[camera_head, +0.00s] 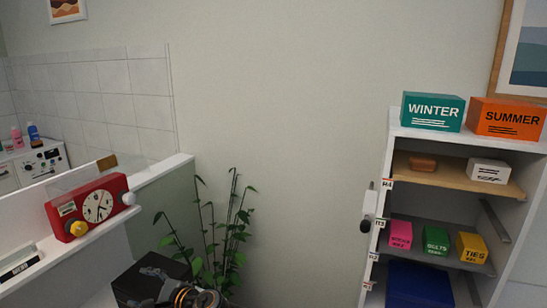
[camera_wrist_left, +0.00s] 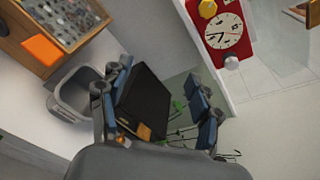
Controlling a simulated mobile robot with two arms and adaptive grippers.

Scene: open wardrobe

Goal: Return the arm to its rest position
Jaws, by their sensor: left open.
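My left gripper (camera_head: 143,287) shows at the bottom edge of the head view, partly cut off. In the left wrist view its two fingers (camera_wrist_left: 162,78) are spread wide apart, and I see nothing held. A black box (camera_head: 125,284) is behind the gripper in the head view. The same black box (camera_wrist_left: 146,101) shows between the fingers in the wrist view, apparently beyond them. My right gripper is in neither view.
The open wardrobe (camera_head: 395,160) with boxes stands at the right. A red clock radio (camera_head: 88,207) sits on the ledge at the left. A plant (camera_head: 232,235) stands behind the gripper. A grey bin (camera_wrist_left: 73,97) and wooden case (camera_wrist_left: 20,42) show in the wrist view.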

